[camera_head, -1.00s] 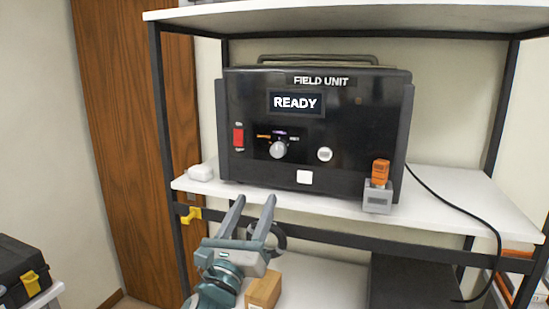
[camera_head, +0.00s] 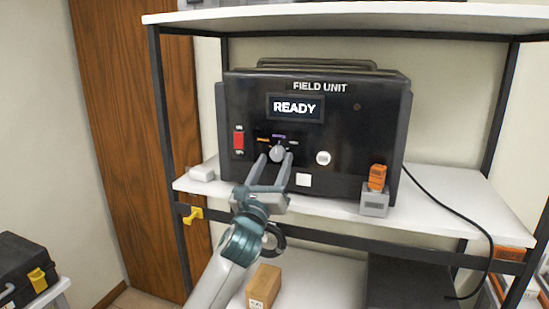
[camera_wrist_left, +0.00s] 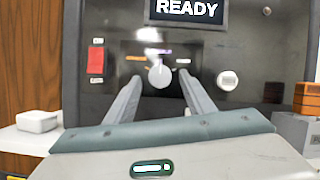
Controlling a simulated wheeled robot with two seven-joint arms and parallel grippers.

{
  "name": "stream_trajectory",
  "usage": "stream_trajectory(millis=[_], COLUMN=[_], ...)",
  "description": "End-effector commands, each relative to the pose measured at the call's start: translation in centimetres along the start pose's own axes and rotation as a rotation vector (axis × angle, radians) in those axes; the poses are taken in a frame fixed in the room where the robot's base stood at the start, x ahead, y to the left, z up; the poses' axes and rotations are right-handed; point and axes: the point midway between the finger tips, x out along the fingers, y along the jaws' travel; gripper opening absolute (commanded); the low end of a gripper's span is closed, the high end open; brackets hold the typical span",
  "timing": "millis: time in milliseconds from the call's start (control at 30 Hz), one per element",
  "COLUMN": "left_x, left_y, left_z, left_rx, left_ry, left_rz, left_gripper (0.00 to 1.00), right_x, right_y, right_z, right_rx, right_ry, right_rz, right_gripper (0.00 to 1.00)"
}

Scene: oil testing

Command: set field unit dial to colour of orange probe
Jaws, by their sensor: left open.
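The black field unit (camera_head: 340,148) stands on the white shelf, its screen reading READY. Its round grey dial (camera_head: 277,154) sits under small orange, purple and white marks; the dial also shows in the left wrist view (camera_wrist_left: 160,76). The dial's pointer seems to be up, near the purple mark. The orange probe (camera_head: 377,177) stands upright in a grey holder (camera_head: 374,200) at the unit's right front. My left gripper (camera_head: 276,158) is open, its fingers on either side of the dial's lower part; I cannot tell whether they touch it. My right gripper is not in view.
A red switch (camera_head: 239,140) is left of the dial, and a white round button (camera_head: 323,158) is right of it. A small white box (camera_head: 203,172) lies on the shelf at left. A cardboard box (camera_head: 263,286) is on the lower shelf. A black cable hangs at right.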

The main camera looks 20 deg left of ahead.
Motion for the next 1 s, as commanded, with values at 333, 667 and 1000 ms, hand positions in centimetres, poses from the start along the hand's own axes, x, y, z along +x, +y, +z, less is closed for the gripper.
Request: stream_trajectory(millis=[333, 667, 1000], left_x=[0.89, 0.87, 0.87], left_y=[0.01, 0.00, -0.11], left_z=[-0.07, -0.05, -0.05], left_rx=[-0.001, -0.001, -0.032], left_ry=[0.001, 0.000, -0.001], left_rz=[-0.001, -0.001, 0.010], left_gripper=[0.49, 0.08, 0.08], right_x=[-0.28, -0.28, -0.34], right_y=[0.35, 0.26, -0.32], right_z=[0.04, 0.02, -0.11], right_rx=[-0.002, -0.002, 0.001], right_ry=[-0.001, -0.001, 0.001], right_rz=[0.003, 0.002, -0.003], right_gripper=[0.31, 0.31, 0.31])
